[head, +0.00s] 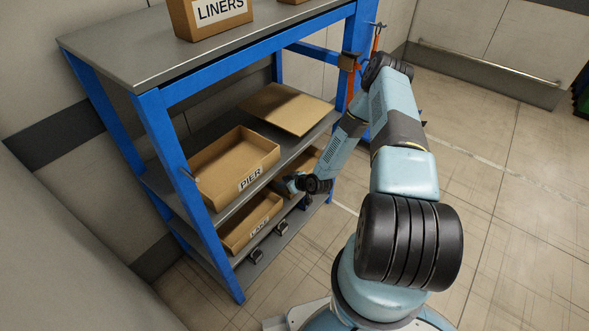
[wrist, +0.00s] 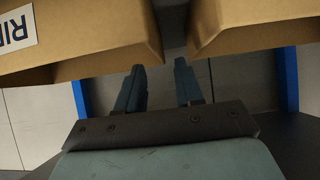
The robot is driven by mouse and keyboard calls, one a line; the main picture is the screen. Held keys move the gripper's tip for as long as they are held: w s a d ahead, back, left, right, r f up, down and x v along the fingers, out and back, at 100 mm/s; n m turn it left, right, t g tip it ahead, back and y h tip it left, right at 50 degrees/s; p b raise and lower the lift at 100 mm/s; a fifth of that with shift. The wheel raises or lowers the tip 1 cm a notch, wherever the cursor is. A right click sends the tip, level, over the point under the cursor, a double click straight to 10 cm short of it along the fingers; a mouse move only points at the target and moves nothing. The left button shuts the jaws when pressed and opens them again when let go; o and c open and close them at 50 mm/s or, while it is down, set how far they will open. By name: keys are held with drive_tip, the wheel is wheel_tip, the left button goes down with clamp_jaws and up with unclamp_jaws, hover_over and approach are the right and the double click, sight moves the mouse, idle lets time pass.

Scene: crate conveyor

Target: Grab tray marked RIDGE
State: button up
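In the wrist view, a brown cardboard tray (wrist: 95,40) at the upper left carries a white label cut off by the frame edge, showing "RI". Another cardboard wall (wrist: 245,25) is on the right, past a narrow gap. My gripper (wrist: 159,72) is open, its two fingers apart near the labelled tray's corner; I cannot tell whether they touch it.
The blue-framed shelf (head: 205,240) holds a lower tray (head: 237,236) with an unclear label, a flat cardboard sheet (head: 288,108) at the back, and a LINERS box (head: 205,14) on top. Shelf posts and boards bound the space. Floor to the right is clear.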

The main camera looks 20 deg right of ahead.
drive_tip(key=shift+w+r+x, duration=0.1)
drive_tip(key=shift+r+x, duration=0.05)
drive_tip(key=shift+x, duration=1.75)
drive_tip(key=shift+w+r+x, duration=0.15)
drive_tip(key=shift+x, duration=1.8)
drive_tip(key=shift+c, duration=0.5)
clamp_jaws()
